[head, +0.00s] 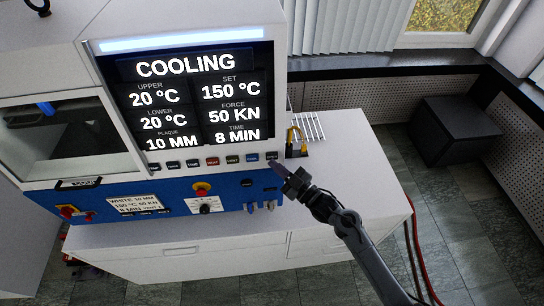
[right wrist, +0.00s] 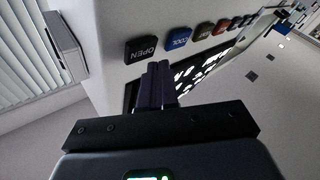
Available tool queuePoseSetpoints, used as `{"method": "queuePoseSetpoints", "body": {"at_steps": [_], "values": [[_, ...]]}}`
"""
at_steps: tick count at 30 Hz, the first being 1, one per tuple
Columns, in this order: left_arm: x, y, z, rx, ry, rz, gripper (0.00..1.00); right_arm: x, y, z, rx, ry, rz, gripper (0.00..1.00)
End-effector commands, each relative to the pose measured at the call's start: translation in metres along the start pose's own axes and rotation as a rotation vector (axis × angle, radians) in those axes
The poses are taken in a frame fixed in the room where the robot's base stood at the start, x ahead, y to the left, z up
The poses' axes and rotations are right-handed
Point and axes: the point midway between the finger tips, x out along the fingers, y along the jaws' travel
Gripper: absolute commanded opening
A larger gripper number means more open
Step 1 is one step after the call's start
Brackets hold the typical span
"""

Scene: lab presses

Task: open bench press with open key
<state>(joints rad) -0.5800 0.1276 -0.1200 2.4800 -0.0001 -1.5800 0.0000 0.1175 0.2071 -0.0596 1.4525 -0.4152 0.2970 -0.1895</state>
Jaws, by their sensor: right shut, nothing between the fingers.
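The bench press (head: 110,185) is a white and blue machine with a large screen (head: 195,95) that reads COOLING. A row of small keys runs below the screen. The open key (head: 272,156) is the rightmost, dark one. In the right wrist view the open key (right wrist: 141,49) is a black block lettered OPEN, next to a blue COOL key (right wrist: 179,40). My right gripper (head: 277,165) is shut and empty, its tips just below the open key. In the right wrist view the gripper (right wrist: 157,70) points close to that key; whether they touch is unclear. My left gripper is not in view.
A yellow-handled item and a wire rack (head: 308,126) stand right of the press on the white bench (head: 345,160). The bench's right part is clear.

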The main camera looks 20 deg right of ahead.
Motion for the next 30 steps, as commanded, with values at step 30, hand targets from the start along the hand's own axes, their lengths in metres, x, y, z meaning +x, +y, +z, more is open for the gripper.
{"method": "queuePoseSetpoints", "body": {"at_steps": [30], "values": [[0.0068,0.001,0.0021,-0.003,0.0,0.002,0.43,0.0066,0.0048,0.005,0.0,0.0,0.0,0.0]]}}
